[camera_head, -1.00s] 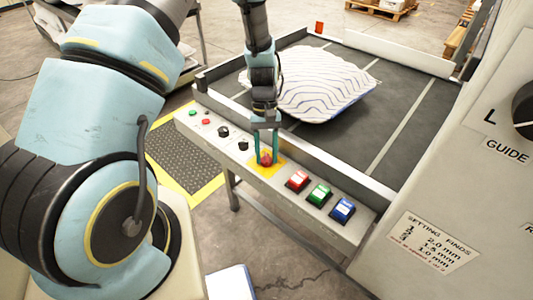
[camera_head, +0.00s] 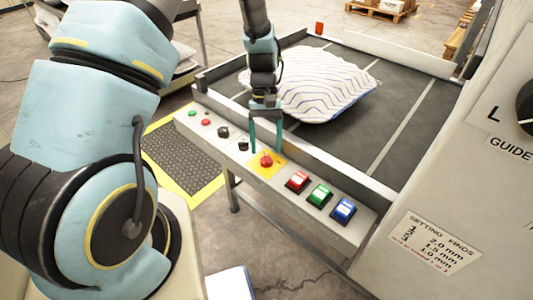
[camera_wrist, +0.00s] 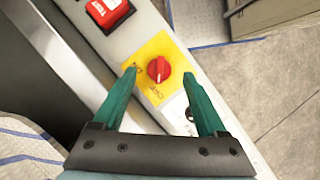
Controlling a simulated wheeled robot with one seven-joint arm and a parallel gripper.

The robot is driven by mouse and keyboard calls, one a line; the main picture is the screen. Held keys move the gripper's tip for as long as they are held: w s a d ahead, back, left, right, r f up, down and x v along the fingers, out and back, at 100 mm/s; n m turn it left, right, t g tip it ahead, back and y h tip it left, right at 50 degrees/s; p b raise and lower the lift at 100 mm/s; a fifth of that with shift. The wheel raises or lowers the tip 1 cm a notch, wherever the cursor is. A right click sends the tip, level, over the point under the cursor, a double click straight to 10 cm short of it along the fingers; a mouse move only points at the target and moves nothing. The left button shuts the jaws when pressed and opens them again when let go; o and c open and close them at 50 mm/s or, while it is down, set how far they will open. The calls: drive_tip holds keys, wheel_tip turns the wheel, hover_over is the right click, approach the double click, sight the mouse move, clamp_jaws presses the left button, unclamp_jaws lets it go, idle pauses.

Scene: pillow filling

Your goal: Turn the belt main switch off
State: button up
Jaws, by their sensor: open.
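The belt main switch appears as a red rotary knob (camera_head: 266,160) on a yellow plate (camera_head: 278,164), on the sloped front panel of the belt. In the wrist view the knob (camera_wrist: 158,69) shows a light line running roughly up the picture, and the yellow plate (camera_wrist: 146,52) has small dark marks. My gripper (camera_head: 266,150) is open and empty just above the knob. In the wrist view its teal fingertips (camera_wrist: 159,73) lie on either side of the knob, with clear gaps to it. The knob is not hidden.
Red (camera_head: 297,181), green (camera_head: 319,194) and blue (camera_head: 343,209) buttons sit right of the switch. Black knobs (camera_head: 223,131) and small round buttons lie left. A striped pillow (camera_head: 325,85) rests on the dark belt (camera_head: 420,110) behind. A grey machine cabinet (camera_head: 450,185) stands at right.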

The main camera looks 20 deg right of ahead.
drive_tip(key=b+v, duration=0.1)
drive_tip(key=v, duration=0.6)
drive_tip(key=shift+r, duration=0.25)
drive_tip(key=shift+w, duration=0.15)
